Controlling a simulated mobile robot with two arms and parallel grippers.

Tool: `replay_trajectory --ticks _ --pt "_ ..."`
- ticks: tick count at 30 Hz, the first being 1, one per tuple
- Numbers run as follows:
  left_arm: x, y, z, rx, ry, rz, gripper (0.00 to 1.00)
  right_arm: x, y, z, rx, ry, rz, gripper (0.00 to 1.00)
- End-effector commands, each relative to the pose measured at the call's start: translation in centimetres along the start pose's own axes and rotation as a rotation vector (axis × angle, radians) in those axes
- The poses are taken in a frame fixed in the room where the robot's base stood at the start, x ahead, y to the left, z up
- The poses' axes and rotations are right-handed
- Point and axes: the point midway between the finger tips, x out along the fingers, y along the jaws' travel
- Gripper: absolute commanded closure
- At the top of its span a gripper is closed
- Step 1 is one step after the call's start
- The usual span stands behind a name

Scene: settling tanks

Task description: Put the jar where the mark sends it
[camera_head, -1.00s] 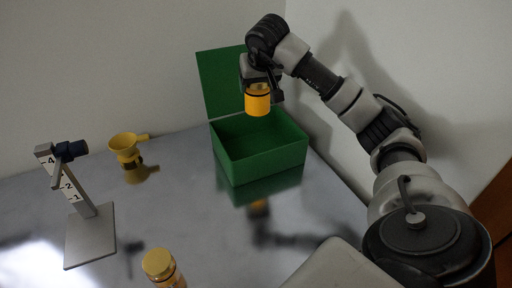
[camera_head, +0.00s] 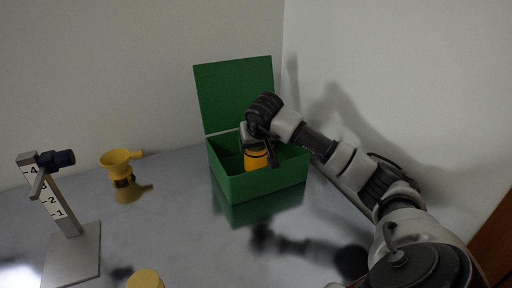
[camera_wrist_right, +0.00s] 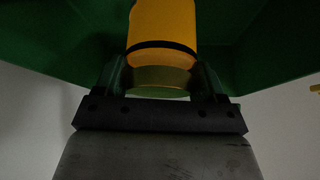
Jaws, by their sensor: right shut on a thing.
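The jar (camera_head: 256,160), orange-yellow with a dark band, is held by my right gripper (camera_head: 259,147), low inside the open green box (camera_head: 262,184). In the right wrist view the jar (camera_wrist_right: 163,25) sits between the two fingers of the gripper (camera_wrist_right: 163,80), with green walls around it. Whether the jar touches the box floor is hidden by the front wall. A stand with a numbered scale (camera_head: 52,200) and a dark clamp with a pointer (camera_head: 50,161) is at the left; the pointer's tip is near the upper numbers. My left gripper is out of view.
Another jar with a yellow lid (camera_head: 145,279) is cut off at the bottom edge. The box lid (camera_head: 235,93) stands open against the wall side. The middle of the grey table is clear.

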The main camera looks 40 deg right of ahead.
Motion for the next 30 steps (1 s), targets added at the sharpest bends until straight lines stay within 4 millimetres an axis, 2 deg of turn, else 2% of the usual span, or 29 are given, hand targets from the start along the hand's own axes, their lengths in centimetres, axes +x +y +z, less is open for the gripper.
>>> replay_trajectory --ticks 13,14,18,26,30 --pt "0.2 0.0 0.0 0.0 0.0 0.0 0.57 0.8 0.1 0.4 0.001 0.004 0.0 0.73" --pt "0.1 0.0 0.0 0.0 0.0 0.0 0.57 0.8 0.0 0.4 0.001 0.002 0.001 0.25" --pt "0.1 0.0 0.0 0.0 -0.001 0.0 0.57 0.8 0.0 0.4 0.0 0.001 0.0 0.04" --pt "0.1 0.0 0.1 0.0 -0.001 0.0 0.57 0.7 0.0 0.4 0.0 0.001 0.0 0.04" --pt "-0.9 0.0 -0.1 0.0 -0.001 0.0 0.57 -0.4 0.2 -0.1 0.001 0.003 0.002 0.04"
